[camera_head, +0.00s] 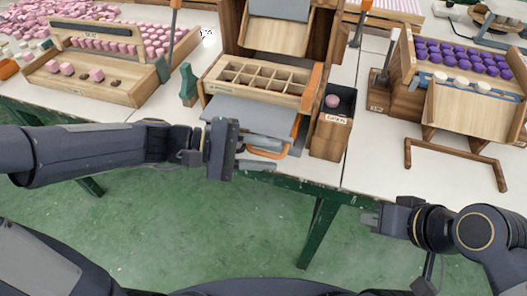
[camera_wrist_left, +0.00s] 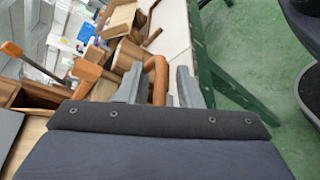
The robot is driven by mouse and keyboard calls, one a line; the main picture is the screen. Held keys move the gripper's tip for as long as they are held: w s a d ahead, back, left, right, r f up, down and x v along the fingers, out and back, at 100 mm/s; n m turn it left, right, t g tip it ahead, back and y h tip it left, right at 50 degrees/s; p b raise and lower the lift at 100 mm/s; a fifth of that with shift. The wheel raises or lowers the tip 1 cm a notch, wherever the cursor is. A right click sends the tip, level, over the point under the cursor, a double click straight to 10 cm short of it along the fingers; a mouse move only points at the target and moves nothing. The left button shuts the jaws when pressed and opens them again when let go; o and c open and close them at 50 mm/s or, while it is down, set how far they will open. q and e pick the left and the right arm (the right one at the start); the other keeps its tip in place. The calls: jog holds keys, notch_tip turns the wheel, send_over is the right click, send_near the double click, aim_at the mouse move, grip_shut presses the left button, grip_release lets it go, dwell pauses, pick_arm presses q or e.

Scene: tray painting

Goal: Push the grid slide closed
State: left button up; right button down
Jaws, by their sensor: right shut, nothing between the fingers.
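The left wrist view shows the handle (camera_wrist_left: 158,75) between two grey fingers, which look spread apart. Contact is hard to tell. My right gripper (camera_head: 370,219) is shut and empty, in front of the table at the right.
A narrow wooden box (camera_head: 329,141) with a pink ball stands right of the grid box. A wooden tray (camera_head: 90,82) with pink pieces is at the left. A rack with purple pieces (camera_head: 462,57) and a wooden frame (camera_head: 455,172) are at the right. The table's front edge runs below.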

aim_at(274, 120)
pick_arm(q)
grip_shut()
jog(key=w+d, duration=0.1)
jog(key=w, duration=0.2)
jog(key=w+d, duration=0.1)
jog(key=w, duration=0.4)
jog(key=shift+w+d, duration=0.3)
jog(key=shift+d, duration=0.1)
grip_release()
jog(key=shift+w, duration=0.1)
jog(key=shift+r, duration=0.1)
